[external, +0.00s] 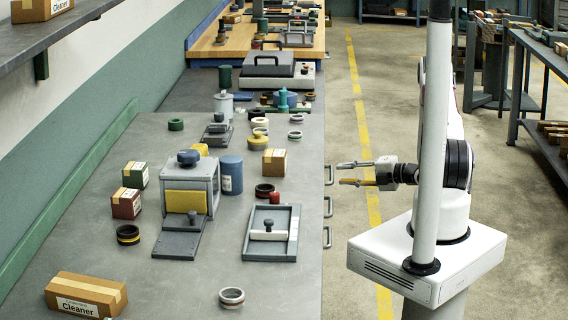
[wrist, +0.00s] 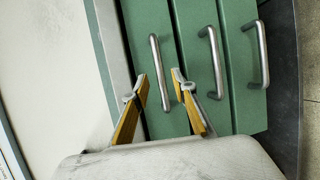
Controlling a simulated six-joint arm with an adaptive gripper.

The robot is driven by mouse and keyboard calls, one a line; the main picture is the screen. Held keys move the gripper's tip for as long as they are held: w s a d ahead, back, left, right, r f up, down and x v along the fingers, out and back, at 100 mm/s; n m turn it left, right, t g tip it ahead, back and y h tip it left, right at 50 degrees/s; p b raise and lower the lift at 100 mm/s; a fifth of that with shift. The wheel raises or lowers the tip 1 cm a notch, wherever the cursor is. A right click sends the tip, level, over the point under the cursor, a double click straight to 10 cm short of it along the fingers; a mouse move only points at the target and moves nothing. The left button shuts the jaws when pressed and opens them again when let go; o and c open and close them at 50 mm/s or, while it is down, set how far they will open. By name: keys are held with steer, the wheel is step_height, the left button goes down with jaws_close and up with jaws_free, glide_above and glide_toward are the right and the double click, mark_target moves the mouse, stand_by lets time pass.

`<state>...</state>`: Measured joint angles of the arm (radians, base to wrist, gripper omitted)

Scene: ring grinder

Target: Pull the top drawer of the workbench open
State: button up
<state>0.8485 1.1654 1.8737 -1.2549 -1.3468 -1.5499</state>
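The top drawer's handle (wrist: 160,72) is a grey metal bar on a green drawer front (wrist: 147,22), nearest the benchtop edge in the wrist view. In the external view this handle (external: 329,174) sticks out from the bench's right side. My gripper (wrist: 161,84) is open, with one yellow-padded finger on each side of the handle's line. In the external view my gripper (external: 341,173) points left at the handle, with a small gap before it. Nothing is held. The drawer looks shut. The fingers hide part of the drawer fronts.
Two more handles, the middle one (wrist: 212,62) and the outer one (wrist: 262,54), are on neighbouring drawers. The workbench top (external: 290,290) holds a ring grinder (external: 188,190), boxes and rings. The floor (external: 350,120) right of the bench is clear around my gripper.

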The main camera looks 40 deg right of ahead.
mark_target(332, 172)
steer(key=shift+x, duration=2.75)
jaws_close()
